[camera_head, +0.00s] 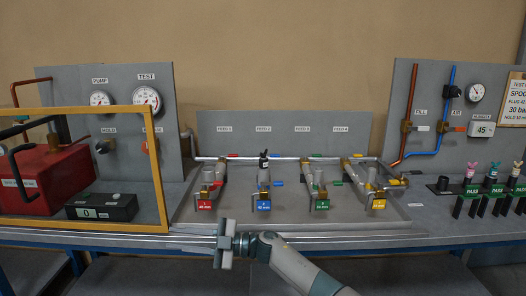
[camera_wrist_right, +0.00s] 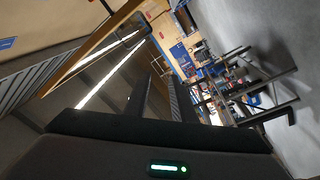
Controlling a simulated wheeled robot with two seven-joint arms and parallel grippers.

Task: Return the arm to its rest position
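My right arm (camera_head: 292,265) comes in from the lower right of the head view and reaches left in front of the bench's front edge. Its gripper (camera_head: 226,241) is at the lower middle, below the front of the tray, apart from the fixtures and holding nothing that I can see. In the right wrist view two dark fingers (camera_wrist_right: 161,95) stand apart with empty space between them. My left arm and gripper do not show in the head view.
A grey tray (camera_head: 290,223) with several pipe fixtures stands behind the gripper. A yellow frame (camera_head: 158,180) fronts a red box (camera_head: 45,178) at left. A gauge panel (camera_head: 440,85) and several PASS-labelled stands are at right. The bench rail (camera_head: 130,236) runs close to the gripper.

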